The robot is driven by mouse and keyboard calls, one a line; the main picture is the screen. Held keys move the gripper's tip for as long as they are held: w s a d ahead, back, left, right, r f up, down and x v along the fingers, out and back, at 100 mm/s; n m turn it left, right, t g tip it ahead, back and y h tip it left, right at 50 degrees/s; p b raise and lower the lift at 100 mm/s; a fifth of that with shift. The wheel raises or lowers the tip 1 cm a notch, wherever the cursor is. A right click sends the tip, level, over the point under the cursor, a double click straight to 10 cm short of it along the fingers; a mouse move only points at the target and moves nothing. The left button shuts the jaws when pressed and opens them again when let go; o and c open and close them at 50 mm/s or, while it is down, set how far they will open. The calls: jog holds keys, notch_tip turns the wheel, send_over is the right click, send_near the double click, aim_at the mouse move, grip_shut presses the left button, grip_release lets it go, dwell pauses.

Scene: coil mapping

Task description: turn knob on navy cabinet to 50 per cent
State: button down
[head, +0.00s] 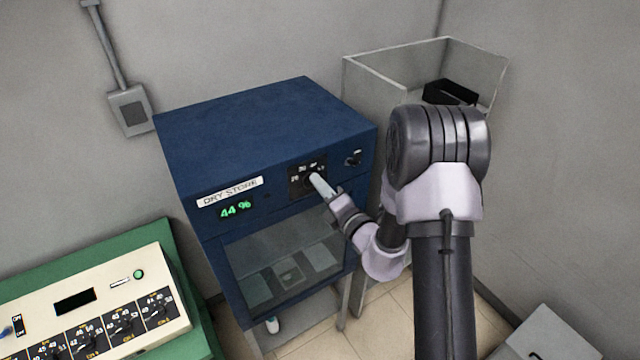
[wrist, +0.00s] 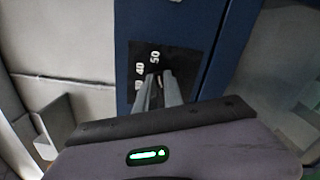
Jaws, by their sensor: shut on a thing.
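The navy cabinet (head: 260,130) stands in the middle of the head view, with a "DRY STORE" label and a green display (head: 234,209) reading 44 %.
A small black switch (head: 354,158) sits right of the dial on the cabinet front. A cream control panel (head: 100,300) with several dials is at lower left. A grey box (head: 545,335) is at lower right.

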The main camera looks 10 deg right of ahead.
jog(key=c, duration=1.5)
grip_release()
jog(key=shift+o, duration=0.2)
jog(key=shift+s, duration=0.1)
jog(key=p+v, duration=0.4)
jog(key=v, duration=1.3)
